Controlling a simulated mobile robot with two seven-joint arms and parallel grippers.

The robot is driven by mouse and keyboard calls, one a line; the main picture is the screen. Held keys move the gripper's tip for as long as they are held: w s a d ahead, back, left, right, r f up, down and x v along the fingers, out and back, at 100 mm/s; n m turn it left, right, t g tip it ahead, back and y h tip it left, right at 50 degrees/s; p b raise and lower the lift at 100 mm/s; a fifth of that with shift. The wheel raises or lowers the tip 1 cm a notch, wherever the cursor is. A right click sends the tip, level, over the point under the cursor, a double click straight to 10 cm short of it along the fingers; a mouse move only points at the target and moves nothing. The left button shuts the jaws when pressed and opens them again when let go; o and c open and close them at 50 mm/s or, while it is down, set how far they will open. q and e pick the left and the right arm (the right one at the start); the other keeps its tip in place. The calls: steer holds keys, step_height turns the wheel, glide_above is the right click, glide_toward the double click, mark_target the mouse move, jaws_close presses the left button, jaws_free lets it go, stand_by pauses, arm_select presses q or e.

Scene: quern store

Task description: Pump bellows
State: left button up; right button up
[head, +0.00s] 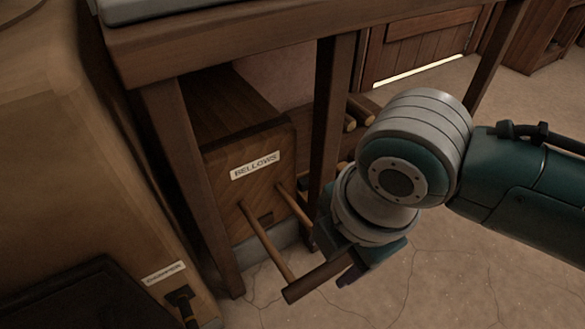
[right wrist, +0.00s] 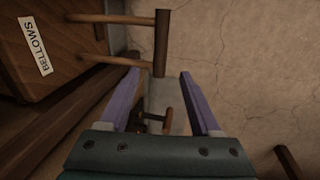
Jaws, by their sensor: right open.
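The bellows (head: 245,180) is a wooden box with a white label, standing under a table at the centre left of the head view. Two rods come out of its front to a dark wooden crossbar handle (head: 308,281), which also shows in the right wrist view (right wrist: 161,40). The handle stands well out from the box. My right gripper (head: 347,268) is open at the handle's right end. In the right wrist view its purple fingers (right wrist: 160,73) appear on either side of the bar's end; I cannot tell how deep the bar sits between them. My left gripper is not in view.
Table legs (head: 333,115) flank the bellows closely. A large tan cabinet-like body (head: 60,140) with a damper label (head: 164,273) and black lever (head: 184,303) stands at left. Logs (head: 360,110) lie behind. The cracked floor (head: 450,270) at right is clear.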

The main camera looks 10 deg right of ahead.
mark_target(319, 276)
steer(key=b+x, duration=0.6)
steer(key=x, duration=0.1)
steer(key=b+x, duration=0.3)
steer(key=x, duration=0.1)
steer(key=shift+d+f, duration=0.2)
steer(key=shift+d, duration=0.2)
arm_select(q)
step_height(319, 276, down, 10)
arm_select(e)
steer(key=shift+w, duration=0.1)
jaws_close()
stand_by(0.4)
